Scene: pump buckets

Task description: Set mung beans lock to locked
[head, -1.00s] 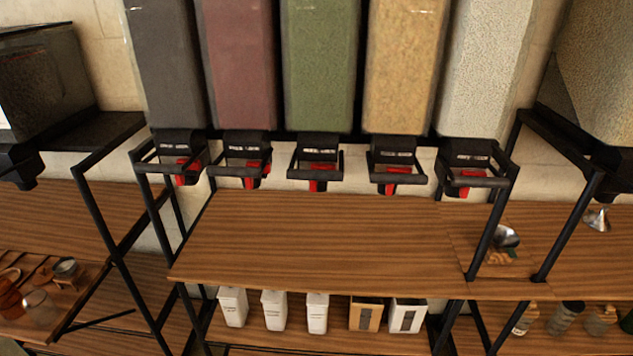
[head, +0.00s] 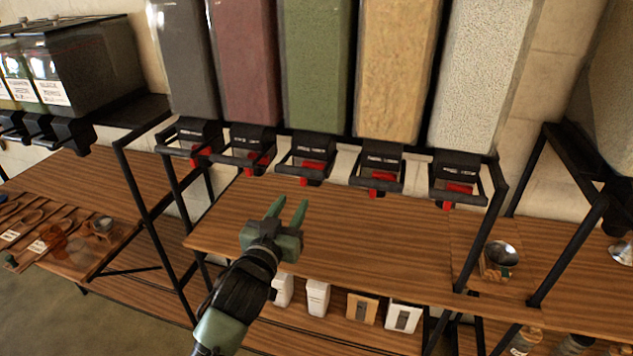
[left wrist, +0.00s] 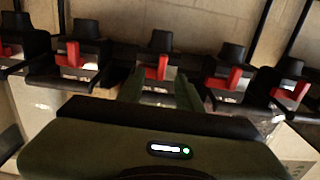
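Five tall dispensers stand in a row in the head view, and the middle one is filled with green grains (head: 318,75), which look like mung beans. Its black outlet (head: 308,148) has a red lock piece (head: 312,166) at the front. My left gripper (head: 288,209) is open and empty, in front of and below this outlet, apart from it. In the left wrist view its two green fingers (left wrist: 159,92) point toward the middle outlet, with its red lock (left wrist: 160,68) showing between and beyond them. The lock's setting cannot be told. My right gripper is not in view.
Neighbouring outlets with red locks (head: 257,160) (head: 380,180) sit close on both sides. A wooden shelf (head: 360,235) below is clear. White and brown boxes (head: 362,308) stand under it. Black frame posts (head: 482,240) rise at the shelf's right end.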

